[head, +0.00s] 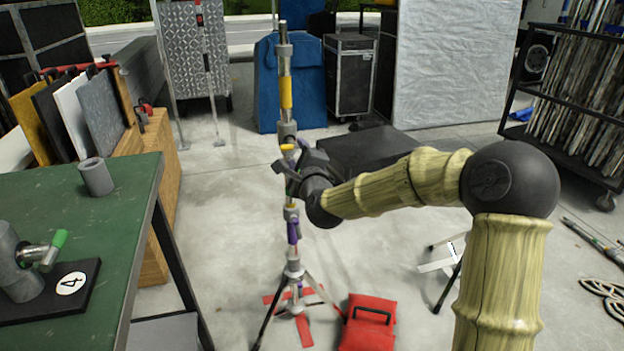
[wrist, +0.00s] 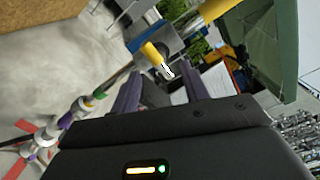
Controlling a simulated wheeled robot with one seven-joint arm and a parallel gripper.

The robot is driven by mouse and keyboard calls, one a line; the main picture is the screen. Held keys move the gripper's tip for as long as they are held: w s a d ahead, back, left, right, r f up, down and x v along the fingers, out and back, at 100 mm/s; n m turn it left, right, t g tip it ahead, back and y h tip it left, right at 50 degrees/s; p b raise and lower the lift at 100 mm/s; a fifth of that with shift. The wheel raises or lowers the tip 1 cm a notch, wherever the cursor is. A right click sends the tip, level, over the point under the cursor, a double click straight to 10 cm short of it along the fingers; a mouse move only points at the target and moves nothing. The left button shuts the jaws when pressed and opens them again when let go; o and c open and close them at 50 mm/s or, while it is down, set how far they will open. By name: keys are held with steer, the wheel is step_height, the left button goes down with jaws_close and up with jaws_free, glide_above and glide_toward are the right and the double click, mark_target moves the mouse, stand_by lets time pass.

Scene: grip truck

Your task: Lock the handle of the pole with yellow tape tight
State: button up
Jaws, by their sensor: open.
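The pole with yellow tape (head: 286,92) rises upright from a stand in the middle of the head view. Part of its yellow tape shows at the top of the wrist view (wrist: 218,9). A grey collar (head: 287,130) sits below the tape, with a yellow-ended handle (head: 288,147) under it. In the wrist view the yellow handle (wrist: 152,52) appears between the fingertips. My gripper (head: 289,172) is open close to the pole, and its two purple-grey fingers show in the wrist view (wrist: 152,85). I cannot tell whether either finger touches the handle.
Lower on the stand is a purple-taped section (head: 293,232), above spread legs with red strips on the floor. A red bag (head: 368,322) lies beside them. A green table (head: 130,185) stands at left, holding a numbered clamp piece. Dark cases stand behind.

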steer(key=p+v, duration=0.2)
steer(key=v, duration=1)
